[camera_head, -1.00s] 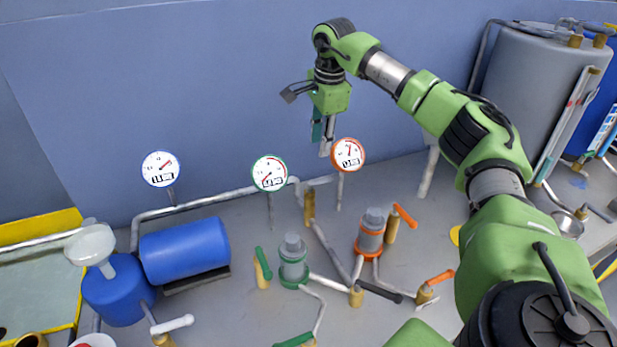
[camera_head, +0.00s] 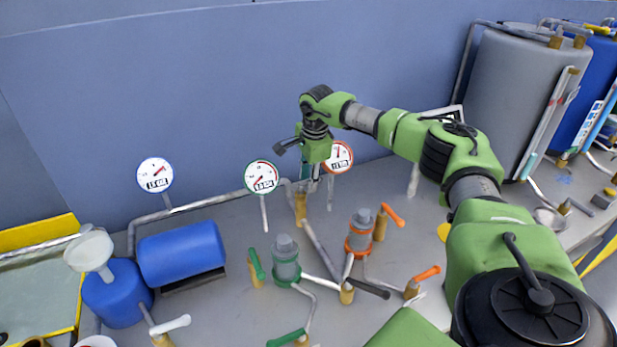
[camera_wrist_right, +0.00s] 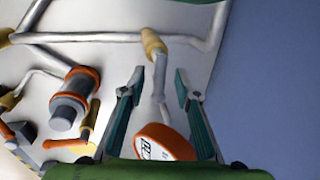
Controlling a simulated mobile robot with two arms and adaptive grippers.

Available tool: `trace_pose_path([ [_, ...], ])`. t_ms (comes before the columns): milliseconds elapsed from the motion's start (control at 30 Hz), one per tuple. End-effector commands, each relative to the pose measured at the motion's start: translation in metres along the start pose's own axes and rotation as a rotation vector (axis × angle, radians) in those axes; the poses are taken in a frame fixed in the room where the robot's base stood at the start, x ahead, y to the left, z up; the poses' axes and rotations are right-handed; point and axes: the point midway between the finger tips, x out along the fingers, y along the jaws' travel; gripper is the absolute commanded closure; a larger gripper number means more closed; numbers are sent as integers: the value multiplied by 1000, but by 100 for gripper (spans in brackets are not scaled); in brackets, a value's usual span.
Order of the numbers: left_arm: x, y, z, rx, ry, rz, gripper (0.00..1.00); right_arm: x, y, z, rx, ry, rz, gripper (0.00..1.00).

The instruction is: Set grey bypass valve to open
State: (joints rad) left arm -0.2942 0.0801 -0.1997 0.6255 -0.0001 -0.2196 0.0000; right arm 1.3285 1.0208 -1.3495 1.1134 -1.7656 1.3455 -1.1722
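A brass valve (camera_head: 347,292) with a dark grey handle (camera_head: 370,288) stands in front of the orange pump. The handle points right and slightly toward me. A second brass fitting (camera_head: 300,207) stands on the grey piping near the wall; I cannot tell which of the two is the bypass valve. My right gripper (camera_head: 312,178) is just above and behind that second fitting, beside the orange-rimmed gauge (camera_head: 338,157). In the right wrist view the gripper (camera_wrist_right: 159,78) is open and empty, with the brass fitting (camera_wrist_right: 152,42) beyond its fingertips. My left gripper is out of view.
The green pump (camera_head: 285,262), orange pump (camera_head: 360,235) and several coloured handles crowd the bench. The green-rimmed gauge (camera_head: 261,176) is left of my right gripper. The blue wall (camera_head: 200,90) is close behind. A blue tank (camera_head: 182,252) lies at left.

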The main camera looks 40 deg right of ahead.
Motion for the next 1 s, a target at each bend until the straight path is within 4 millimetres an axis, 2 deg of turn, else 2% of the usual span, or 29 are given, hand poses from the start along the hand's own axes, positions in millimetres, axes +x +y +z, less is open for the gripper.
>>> trace_pose_path([
  [100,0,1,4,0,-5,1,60,0,0,0,0,0,0,70],
  [133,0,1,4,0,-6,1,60,0,0,0,0,0,1,76],
  [233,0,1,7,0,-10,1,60,0,0,0,0,0,1,100],
  [667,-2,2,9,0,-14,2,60,-1,1,0,42,8,1,100],
  [1000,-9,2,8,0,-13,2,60,-3,6,3,264,53,1,100],
])
